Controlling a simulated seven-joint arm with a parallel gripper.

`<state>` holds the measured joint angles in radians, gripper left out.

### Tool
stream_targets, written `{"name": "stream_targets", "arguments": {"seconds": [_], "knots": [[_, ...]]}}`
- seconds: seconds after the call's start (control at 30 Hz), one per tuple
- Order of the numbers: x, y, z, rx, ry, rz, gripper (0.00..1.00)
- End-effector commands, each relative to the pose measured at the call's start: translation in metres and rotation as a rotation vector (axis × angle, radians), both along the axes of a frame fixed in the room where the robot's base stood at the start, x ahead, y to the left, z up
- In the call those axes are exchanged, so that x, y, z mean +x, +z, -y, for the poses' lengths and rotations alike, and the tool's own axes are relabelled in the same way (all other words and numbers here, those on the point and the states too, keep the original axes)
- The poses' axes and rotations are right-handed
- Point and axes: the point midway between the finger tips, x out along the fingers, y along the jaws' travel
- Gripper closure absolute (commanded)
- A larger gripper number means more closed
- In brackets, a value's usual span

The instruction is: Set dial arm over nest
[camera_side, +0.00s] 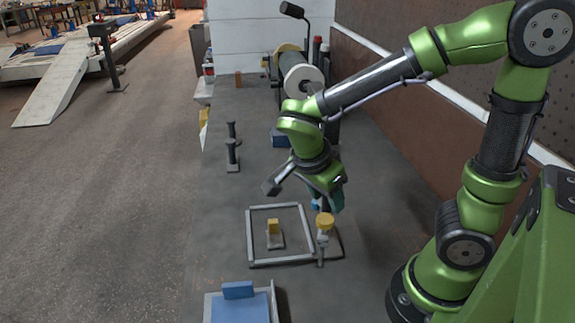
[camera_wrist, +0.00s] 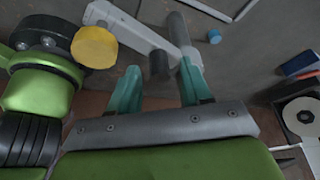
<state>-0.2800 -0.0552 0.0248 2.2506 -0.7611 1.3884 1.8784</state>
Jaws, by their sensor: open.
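In the side view a post with a yellow cap (camera_side: 324,221) stands at the right side of a frame of grey bars (camera_side: 249,238). I take it for the dial stand; its arm is not clear there. Inside the frame a small grey holder with a yellow block (camera_side: 273,227) looks like the nest. My gripper (camera_side: 326,200) is low, just behind the yellow cap. In the wrist view its teal fingers (camera_wrist: 160,66) are open, with a dark cylinder (camera_wrist: 158,64) between them at the end of a grey bar (camera_wrist: 131,27). Whether they touch it I cannot tell. The yellow cap (camera_wrist: 95,47) is left of them.
A blue block on a tray (camera_side: 238,290) lies at the near edge. A machine with a pale roll (camera_side: 301,78) is at the back. The bench left of the frame is clear.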

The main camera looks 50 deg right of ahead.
Motion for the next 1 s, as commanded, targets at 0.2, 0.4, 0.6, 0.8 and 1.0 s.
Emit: {"name": "stream_targets", "arguments": {"seconds": [0.2, 0.4, 0.6, 0.8, 1.0], "knots": [[0.0001, 0.0003, -0.0001, 0.000, 0.000, 0.000, 0.73], [0.0002, 0.0004, -0.0003, 0.000, 0.000, 0.000, 1.00], [0.0002, 0.0006, -0.0003, 0.000, 0.000, 0.000, 1.00], [0.0013, 0.0008, -0.0007, 0.000, -0.015, 0.001, 1.00], [0.0058, 0.0007, -0.0023, 0.000, -0.090, 0.000, 1.00]]}}
